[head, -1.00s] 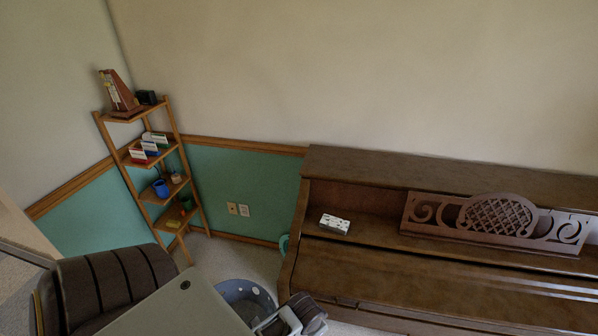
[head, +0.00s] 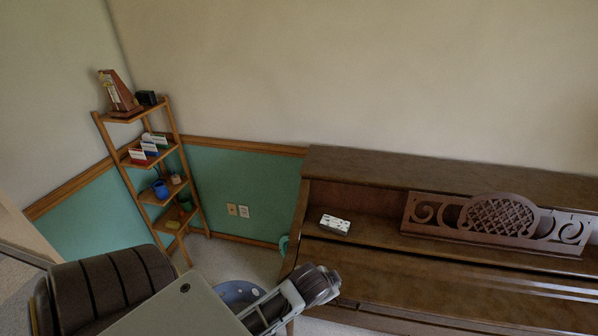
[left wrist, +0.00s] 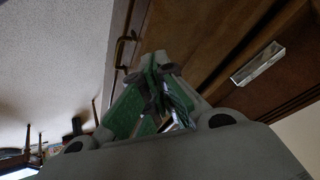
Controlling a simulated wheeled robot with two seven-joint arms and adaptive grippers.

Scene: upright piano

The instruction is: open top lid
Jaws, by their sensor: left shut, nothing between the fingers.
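The brown upright piano (head: 430,265) stands at the right in the head view. Its top lid (head: 420,169) lies flat and closed along the wall. In the head view my left arm rises from the bottom edge to near the piano's left front corner; I cannot make out its fingertips there. In the left wrist view my left gripper (left wrist: 160,62) is shut and empty, with its fingers together. The piano's brown wood (left wrist: 195,30) lies beyond it; I cannot tell the distance. My right gripper is in neither view.
A small white box (head: 335,224) lies on the piano ledge, left of the carved music stand (head: 497,222). A wooden corner shelf (head: 150,165) with small items stands at the left. A blue-grey bin (head: 238,291) sits on the floor. The top lid is bare.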

